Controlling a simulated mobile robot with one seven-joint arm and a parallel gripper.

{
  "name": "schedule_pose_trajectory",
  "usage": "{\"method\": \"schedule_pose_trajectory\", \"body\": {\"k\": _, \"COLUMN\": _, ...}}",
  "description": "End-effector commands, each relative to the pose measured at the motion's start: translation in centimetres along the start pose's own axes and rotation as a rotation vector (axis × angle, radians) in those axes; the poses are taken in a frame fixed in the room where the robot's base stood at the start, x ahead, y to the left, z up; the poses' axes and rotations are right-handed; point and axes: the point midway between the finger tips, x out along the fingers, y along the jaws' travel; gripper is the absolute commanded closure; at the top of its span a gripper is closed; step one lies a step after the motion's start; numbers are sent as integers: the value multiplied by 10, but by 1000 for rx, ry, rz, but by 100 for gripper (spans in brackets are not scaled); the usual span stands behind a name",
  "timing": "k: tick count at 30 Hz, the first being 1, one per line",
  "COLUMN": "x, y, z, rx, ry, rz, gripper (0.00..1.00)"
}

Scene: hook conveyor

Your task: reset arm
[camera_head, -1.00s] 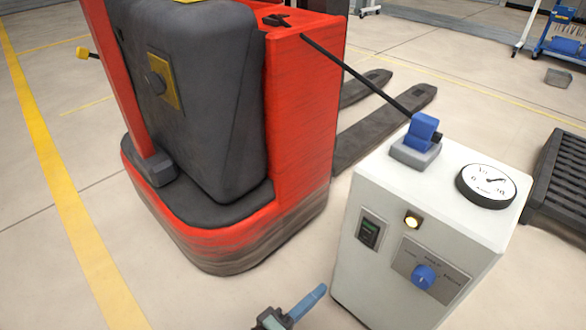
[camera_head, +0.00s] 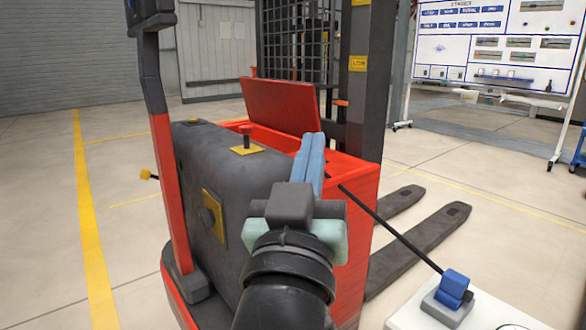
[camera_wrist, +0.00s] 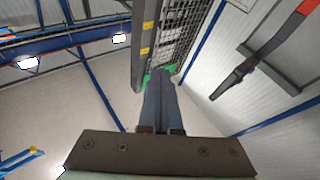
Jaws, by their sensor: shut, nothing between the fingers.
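My gripper (camera_head: 308,160) is raised in the middle of the head view, its blue fingers pointing up and together. It appears in front of the red and grey pallet truck (camera_head: 345,215). In the wrist view my gripper (camera_wrist: 160,85) has its fingers closed side by side with nothing between them. That view looks up toward the ceiling and the truck's mesh mast (camera_wrist: 185,40).
A white box (camera_head: 405,318) with a blue plug (camera_head: 453,288) stands at the lower right. A black cable (camera_head: 390,228) runs from it to the truck. Forks (camera_head: 425,240) lie beyond. A whiteboard (camera_head: 500,45) stands behind. Floor at left is clear.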

Motion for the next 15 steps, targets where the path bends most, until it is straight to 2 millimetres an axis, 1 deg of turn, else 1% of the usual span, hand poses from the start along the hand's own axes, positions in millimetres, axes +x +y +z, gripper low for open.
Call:
{"method": "schedule_pose_trajectory", "body": {"k": 1, "x": -3, "y": 7, "z": -46, "rx": 47, "ry": 88, "rz": -14, "gripper": 100}}
{"method": "schedule_pose_trajectory", "body": {"k": 2, "x": -7, "y": 10, "z": -68, "rx": 75, "ry": 139, "rz": -28, "gripper": 100}}
{"method": "schedule_pose_trajectory", "body": {"k": 3, "x": -14, "y": 13, "z": -98, "rx": 111, "ry": 206, "rz": -46, "gripper": 100}}
{"method": "schedule_pose_trajectory", "body": {"k": 4, "x": -21, "y": 16, "z": -120, "rx": 137, "ry": 258, "rz": -59, "gripper": 100}}
{"method": "schedule_pose_trajectory", "body": {"k": 5, "x": -29, "y": 20, "z": -142, "rx": 162, "ry": 310, "rz": -74, "gripper": 100}}
{"method": "schedule_pose_trajectory", "body": {"k": 6, "x": -40, "y": 24, "z": -170, "rx": 193, "ry": 379, "rz": -94, "gripper": 100}}
{"method": "schedule_pose_trajectory", "body": {"k": 7, "x": -50, "y": 27, "z": -190, "rx": 214, "ry": 432, "rz": -110, "gripper": 100}}
{"method": "schedule_pose_trajectory", "body": {"k": 8, "x": -56, "y": 30, "z": -209, "rx": 230, "ry": 469, "rz": -123, "gripper": 100}}
{"method": "schedule_pose_trajectory", "body": {"k": 9, "x": -41, "y": 30, "z": -222, "rx": 224, "ry": 444, "rz": -121, "gripper": 100}}
{"method": "schedule_pose_trajectory", "body": {"k": 15, "x": -16, "y": 36, "z": -277, "rx": 223, "ry": 437, "rz": -121, "gripper": 100}}
